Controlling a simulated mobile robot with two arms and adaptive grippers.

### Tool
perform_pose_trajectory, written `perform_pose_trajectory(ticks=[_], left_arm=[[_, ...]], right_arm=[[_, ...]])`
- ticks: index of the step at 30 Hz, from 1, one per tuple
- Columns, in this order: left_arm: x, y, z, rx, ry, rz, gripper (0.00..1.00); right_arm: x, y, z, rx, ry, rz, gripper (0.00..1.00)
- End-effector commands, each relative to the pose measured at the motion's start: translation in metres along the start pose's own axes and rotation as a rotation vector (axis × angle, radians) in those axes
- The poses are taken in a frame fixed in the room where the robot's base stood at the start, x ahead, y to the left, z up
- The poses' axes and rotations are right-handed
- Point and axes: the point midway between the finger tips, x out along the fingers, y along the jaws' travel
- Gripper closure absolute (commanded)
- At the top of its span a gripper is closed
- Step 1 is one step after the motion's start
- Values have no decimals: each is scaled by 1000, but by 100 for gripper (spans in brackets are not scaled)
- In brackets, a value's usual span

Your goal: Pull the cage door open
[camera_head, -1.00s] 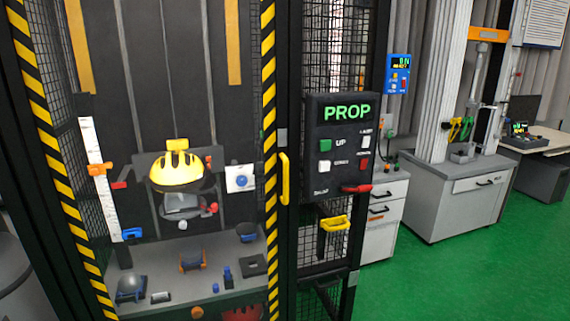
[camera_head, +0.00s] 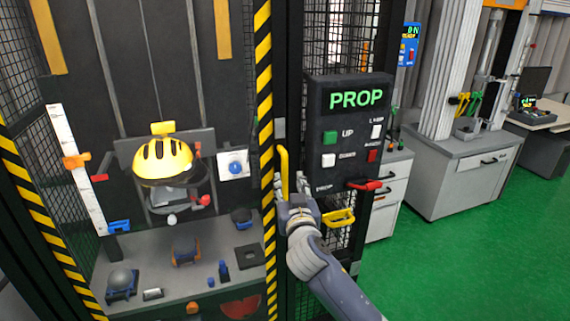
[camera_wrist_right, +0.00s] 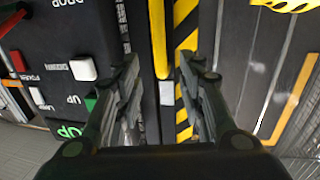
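The cage door (camera_head: 264,110) has a black frame with yellow-black stripes and looks shut. Its upright yellow handle (camera_head: 284,160) is on the right edge of the door. My right gripper (camera_head: 290,182) is at the lower part of the handle, open. In the right wrist view the two fingers of my right gripper (camera_wrist_right: 157,66) stand apart, with the yellow handle (camera_wrist_right: 157,35) running in the gap between them. I see no finger clearly touching it. The lower end of the handle is hidden by the gripper. My left gripper is not in view.
A black control box (camera_head: 345,130) reading PROP, with a red lever (camera_head: 365,185), is close right of the handle. A yellow lever (camera_head: 340,217) sits below it. A yellow helmet (camera_head: 163,160) is inside the cage. Green floor (camera_head: 450,260) is free on the right.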

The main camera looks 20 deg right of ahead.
Motion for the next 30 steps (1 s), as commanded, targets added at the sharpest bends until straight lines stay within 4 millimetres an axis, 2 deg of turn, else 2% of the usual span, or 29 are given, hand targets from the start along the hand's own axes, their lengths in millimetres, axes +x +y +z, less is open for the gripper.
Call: perform_pose_trajectory(ticks=[7,15,21,30], left_arm=[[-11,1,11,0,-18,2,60],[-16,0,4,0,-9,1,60],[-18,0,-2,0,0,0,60],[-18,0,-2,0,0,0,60]], right_arm=[[41,1,-3,-4,-1,2,64],[78,1,-1,-2,-2,2,64],[92,0,0,-3,-2,1,64],[95,0,1,-2,-1,-1,64]])
